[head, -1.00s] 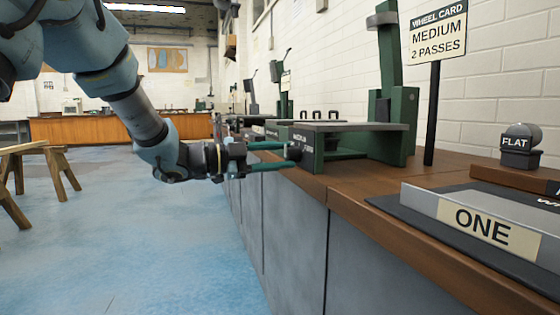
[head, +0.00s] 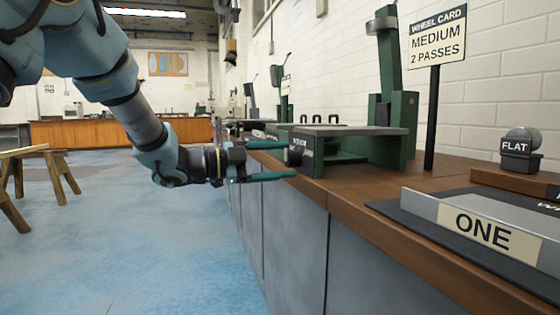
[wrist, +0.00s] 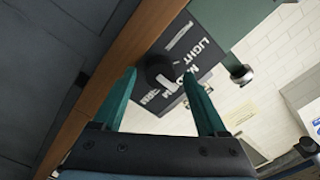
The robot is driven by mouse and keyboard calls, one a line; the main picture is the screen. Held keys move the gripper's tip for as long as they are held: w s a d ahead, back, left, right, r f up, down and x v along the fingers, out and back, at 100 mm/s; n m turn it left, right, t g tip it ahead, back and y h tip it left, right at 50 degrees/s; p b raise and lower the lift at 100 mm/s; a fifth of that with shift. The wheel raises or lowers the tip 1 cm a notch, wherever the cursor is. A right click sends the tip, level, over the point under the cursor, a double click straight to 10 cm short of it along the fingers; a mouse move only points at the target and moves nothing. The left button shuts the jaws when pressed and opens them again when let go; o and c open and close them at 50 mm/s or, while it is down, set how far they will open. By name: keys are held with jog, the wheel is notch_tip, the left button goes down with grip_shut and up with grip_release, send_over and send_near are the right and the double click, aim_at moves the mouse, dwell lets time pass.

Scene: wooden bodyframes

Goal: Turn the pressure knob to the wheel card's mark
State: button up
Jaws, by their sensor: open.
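The wheel card (head: 437,40) stands on a black post and reads MEDIUM, 2 PASSES. The dark round pressure knob (head: 294,156) is on the near end of the green press (head: 312,165). In the wrist view the knob (wrist: 160,70) sits in front of a black panel (wrist: 185,55) lettered LIGHT, a partly covered word starting with M, and a third hidden in part. A pale bar shows beside LIGHT; I cannot tell where the knob points. My gripper (head: 290,160) is open, its fingers on either side of the knob, with no clear contact. The fingertips (wrist: 159,74) also show in the wrist view.
The wooden bench top (head: 345,200) runs along the wall over grey cabinets. A tray labelled ONE (head: 484,228) and a block labelled FLAT (head: 517,150) are at the right. A wooden trestle (head: 40,170) stands at the left. The blue floor between is clear.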

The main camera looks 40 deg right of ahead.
jog(key=p+v, duration=0.1)
jog(key=v, duration=0.9)
jog(key=shift+w+a+p, duration=0.15)
jog(key=shift+a+p, duration=0.15)
jog(key=shift+a, duration=0.05)
